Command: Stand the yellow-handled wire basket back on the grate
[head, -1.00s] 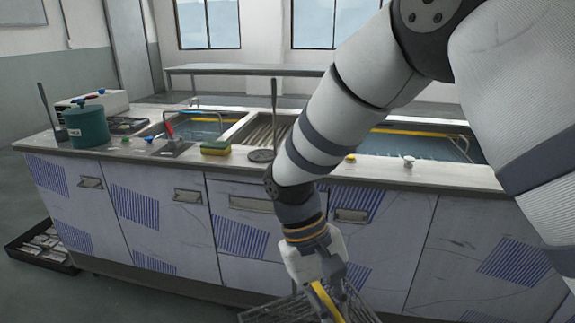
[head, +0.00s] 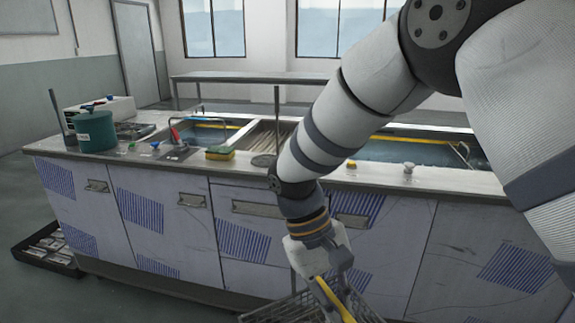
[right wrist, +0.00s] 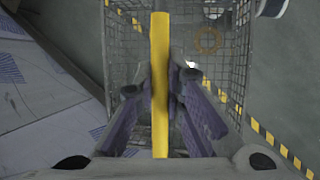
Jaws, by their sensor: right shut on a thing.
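The wire basket (head: 285,309) hangs at the bottom of the head view, in front of the counter, partly cut off by the frame edge. Its yellow handle (head: 334,299) is between the fingers of my right gripper (head: 332,285), which is shut on it. In the right wrist view the yellow handle (right wrist: 160,60) runs between the two fingers (right wrist: 160,105), with the basket's mesh (right wrist: 215,60) below. The grate (head: 266,136) is the slatted section between the two water tanks in the counter, behind my right forearm in part. My left gripper is not in view.
A yellow-green sponge (head: 220,153), a teal pot (head: 95,131) and a thin upright rod (head: 277,115) stand on the counter. The right tank (head: 410,150) holds water. A dark tray (head: 45,250) lies on the floor at left.

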